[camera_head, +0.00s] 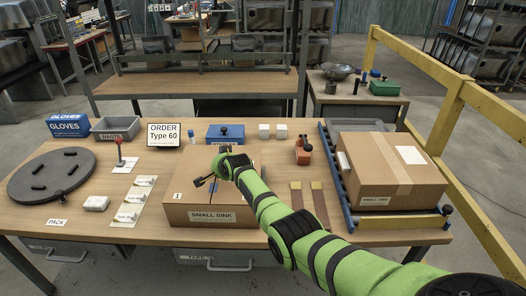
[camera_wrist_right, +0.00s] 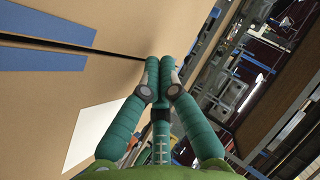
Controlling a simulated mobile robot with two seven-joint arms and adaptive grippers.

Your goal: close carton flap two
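My right gripper (camera_head: 202,181) is over the carton's top in the head view. In the right wrist view the fingers (camera_wrist_right: 160,64) are together, with nothing visible between them. Their tips are at or close to a cardboard panel (camera_wrist_right: 95,88) with blue strips, a dark gap and a white label. I cannot tell whether they touch it, or which flap is number two. My left gripper is out of view.
A taped carton (camera_head: 388,172) sits on a roller rack at the right. A black turntable (camera_head: 52,174), white cards (camera_head: 132,200) and a grey bin (camera_head: 116,128) are at the left.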

